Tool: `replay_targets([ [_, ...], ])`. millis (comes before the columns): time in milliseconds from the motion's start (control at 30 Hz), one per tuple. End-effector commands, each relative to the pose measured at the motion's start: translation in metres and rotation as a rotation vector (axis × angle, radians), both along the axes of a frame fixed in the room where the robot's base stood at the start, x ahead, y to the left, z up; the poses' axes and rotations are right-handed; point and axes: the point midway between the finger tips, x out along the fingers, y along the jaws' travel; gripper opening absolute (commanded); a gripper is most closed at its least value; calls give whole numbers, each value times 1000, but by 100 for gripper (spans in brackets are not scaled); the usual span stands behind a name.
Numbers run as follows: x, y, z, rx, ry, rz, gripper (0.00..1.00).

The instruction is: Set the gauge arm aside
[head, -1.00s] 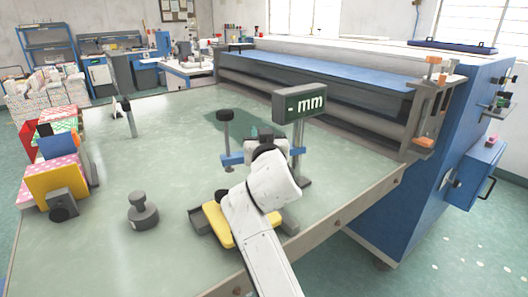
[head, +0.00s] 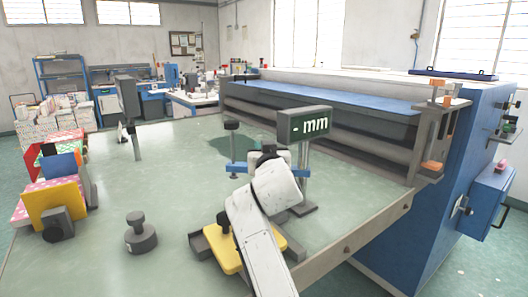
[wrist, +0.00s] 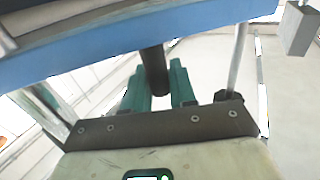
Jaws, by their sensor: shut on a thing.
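The gauge arm seems to be the blue bar (head: 240,169), which runs across behind my wrist in the head view. A black-capped post (head: 232,140) rises at its left end, and its right end reaches the post under the "- mm" display (head: 305,123). In the wrist view the blue bar (wrist: 150,35) crosses close to the camera. My gripper (wrist: 160,92) has its teal fingers on either side of a dark round rod (wrist: 153,70), which seems to belong to the arm. In the head view my wrist hides the fingers and this grip.
A yellow-topped dark block (head: 225,257) lies beside my forearm at the table's front edge. A dark knobbed weight (head: 140,235) and coloured blocks (head: 55,200) stand to the left. A post with a dark head (head: 130,105) stands at the back left. The left middle table is clear.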

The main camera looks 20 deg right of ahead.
Motion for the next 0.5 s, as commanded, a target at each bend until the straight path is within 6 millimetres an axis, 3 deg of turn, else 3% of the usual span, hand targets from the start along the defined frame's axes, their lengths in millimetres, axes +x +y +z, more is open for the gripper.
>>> replay_targets([
  [267,0,-1,1,1,-1,-1,0],
  [300,0,-1,1,1,-1,-2,26],
  [500,0,-1,1,1,-1,-1,43],
])
